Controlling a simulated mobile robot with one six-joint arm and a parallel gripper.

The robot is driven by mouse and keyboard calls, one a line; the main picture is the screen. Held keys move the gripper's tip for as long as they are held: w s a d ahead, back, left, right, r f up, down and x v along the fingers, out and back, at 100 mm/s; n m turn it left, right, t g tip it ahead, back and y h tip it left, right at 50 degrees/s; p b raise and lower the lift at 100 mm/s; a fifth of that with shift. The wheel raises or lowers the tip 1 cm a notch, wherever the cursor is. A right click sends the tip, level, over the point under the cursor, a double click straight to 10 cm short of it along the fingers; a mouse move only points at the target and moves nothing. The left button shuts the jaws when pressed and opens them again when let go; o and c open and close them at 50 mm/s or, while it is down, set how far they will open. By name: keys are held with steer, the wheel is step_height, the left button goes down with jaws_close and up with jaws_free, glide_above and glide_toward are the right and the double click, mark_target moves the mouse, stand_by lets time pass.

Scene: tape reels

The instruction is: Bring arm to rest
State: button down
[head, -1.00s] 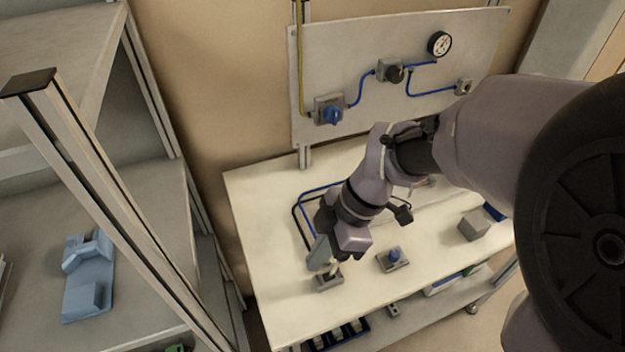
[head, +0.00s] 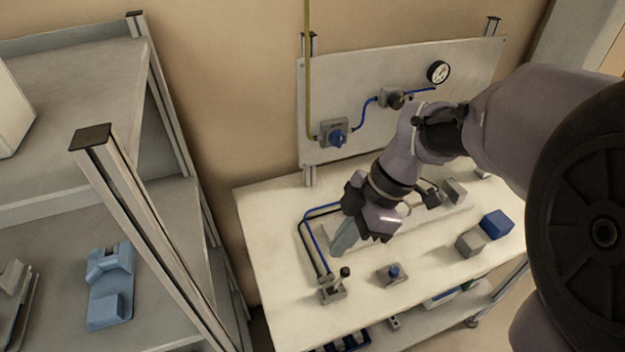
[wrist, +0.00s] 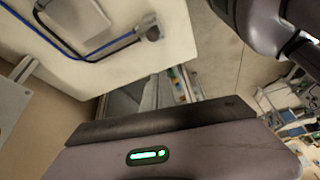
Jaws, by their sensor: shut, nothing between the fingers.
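My gripper (head: 347,240) hangs over the white workbench (head: 265,215) in the head view, its fingers together and empty. It is above and behind a small grey block with a black-knobbed lever (head: 333,290), apart from it. In the wrist view the gripper body fills the lower part, with a green light on it.
Behind is a panel (head: 440,110) with a gauge (head: 438,72) and valves. A shelf with a metal post (head: 140,215) stands left.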

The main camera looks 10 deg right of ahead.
steer(key=shift+w+d+r, duration=0.1)
steer(key=shift+d+r, duration=0.05)
steer(key=shift+d, duration=0.2)
steer(key=s+r+m+t+h, duration=0.1)
steer(key=s+m, duration=0.4)
steer(key=m, duration=0.6)
steer(key=s+r+m+t+h+b, duration=0.1)
steer(key=s+r+m+t, duration=0.3)
steer(key=m, duration=0.8)
steer(key=shift+s+d+r+t+h, duration=0.15)
steer(key=shift+s+d+t+h, duration=0.3)
steer(key=shift+t, duration=0.25)
